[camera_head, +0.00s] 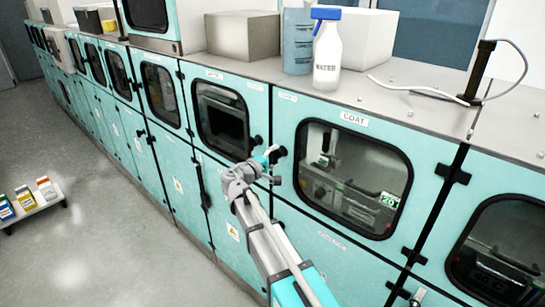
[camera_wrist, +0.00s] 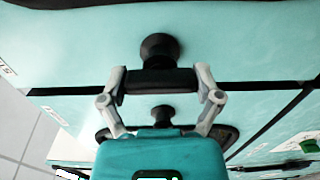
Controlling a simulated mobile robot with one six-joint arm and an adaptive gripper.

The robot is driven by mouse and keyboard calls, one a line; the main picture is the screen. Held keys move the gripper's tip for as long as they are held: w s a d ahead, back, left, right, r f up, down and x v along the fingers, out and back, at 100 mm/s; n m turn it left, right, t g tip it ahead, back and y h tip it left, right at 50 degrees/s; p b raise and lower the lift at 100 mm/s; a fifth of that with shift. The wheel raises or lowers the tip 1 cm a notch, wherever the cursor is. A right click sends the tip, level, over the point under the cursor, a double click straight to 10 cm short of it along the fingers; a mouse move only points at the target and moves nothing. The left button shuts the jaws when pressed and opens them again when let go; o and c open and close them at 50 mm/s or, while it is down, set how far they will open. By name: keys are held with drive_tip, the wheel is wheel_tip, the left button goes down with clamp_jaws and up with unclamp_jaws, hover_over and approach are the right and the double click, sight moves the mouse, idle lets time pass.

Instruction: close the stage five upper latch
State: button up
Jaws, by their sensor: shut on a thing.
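My gripper (camera_wrist: 160,88) is shut on a black latch (camera_wrist: 158,80), a short bar between its two grey fingers. A round black knob (camera_wrist: 158,46) stands just above the bar in the wrist view. Another black knob (camera_wrist: 162,114) shows below, partly hidden by my gripper's teal body. In the head view my gripper (camera_head: 268,158) is at the seam between the windowed door marked COAT (camera_head: 338,240) and the door to its left (camera_head: 225,120). There the fingers hide most of the latch. The stage label is cut off in the wrist view, so I cannot read its number.
A row of teal cabinets (camera_head: 125,125) runs to the back left. On the counter (camera_head: 400,97) stand a WATER spray bottle (camera_head: 327,52), a blue container (camera_head: 297,45) and boxes. A low shelf with cartons (camera_head: 45,187) stands on the left. The floor between is clear.

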idle(0.3)
drive_tip(key=o, duration=0.9)
drive_tip(key=shift+v, duration=6)
